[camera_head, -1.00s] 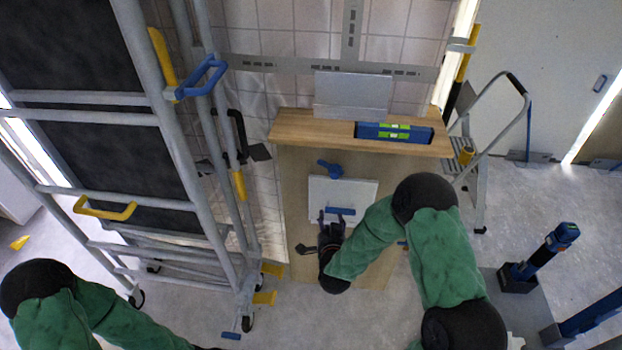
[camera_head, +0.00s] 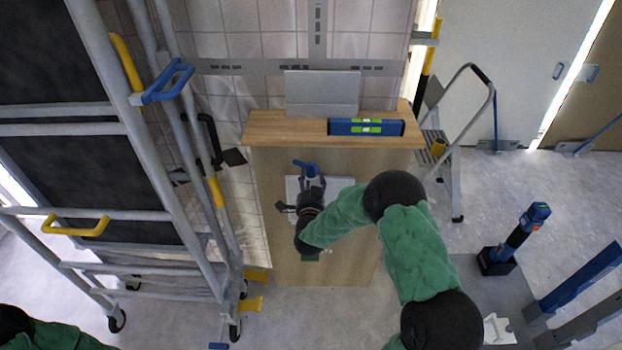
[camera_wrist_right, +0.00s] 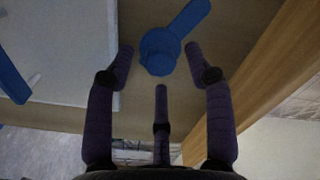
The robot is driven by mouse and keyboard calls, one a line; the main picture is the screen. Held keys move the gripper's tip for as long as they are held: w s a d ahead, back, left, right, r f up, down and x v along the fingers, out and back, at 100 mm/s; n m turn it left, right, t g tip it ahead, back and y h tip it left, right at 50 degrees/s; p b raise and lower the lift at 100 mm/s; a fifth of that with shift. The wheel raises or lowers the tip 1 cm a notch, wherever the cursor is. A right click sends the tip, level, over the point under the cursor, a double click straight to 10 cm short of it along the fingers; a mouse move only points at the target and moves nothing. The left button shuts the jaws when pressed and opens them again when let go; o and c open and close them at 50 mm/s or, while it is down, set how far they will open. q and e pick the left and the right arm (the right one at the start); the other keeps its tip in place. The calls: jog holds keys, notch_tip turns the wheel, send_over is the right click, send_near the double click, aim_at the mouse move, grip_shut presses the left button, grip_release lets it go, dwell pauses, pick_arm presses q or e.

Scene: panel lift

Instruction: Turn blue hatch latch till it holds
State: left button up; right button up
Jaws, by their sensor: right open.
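The blue latch (camera_head: 312,170) sits on the wooden front just above the white hatch (camera_head: 342,182). Its lever points left and slightly up in the head view. In the right wrist view the latch (camera_wrist_right: 158,52) shows a round hub with its lever slanting to the upper right. My right gripper (camera_head: 311,184) is open just below the latch. In the wrist view its fingertips flank the hub with clear gaps, and nothing is held. A blue handle (camera_wrist_right: 11,82) on the hatch shows at the wrist view's left edge; my arm hides it in the head view. My left gripper is out of view.
A wooden ledge (camera_head: 285,128) juts out above the latch, with a blue spirit level (camera_head: 366,127) and a grey plate (camera_head: 322,92) on it. A scaffold frame (camera_head: 150,180) stands at left. A stepladder (camera_head: 450,150) stands at right.

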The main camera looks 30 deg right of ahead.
jog(key=shift+x, duration=0.85)
grip_shut()
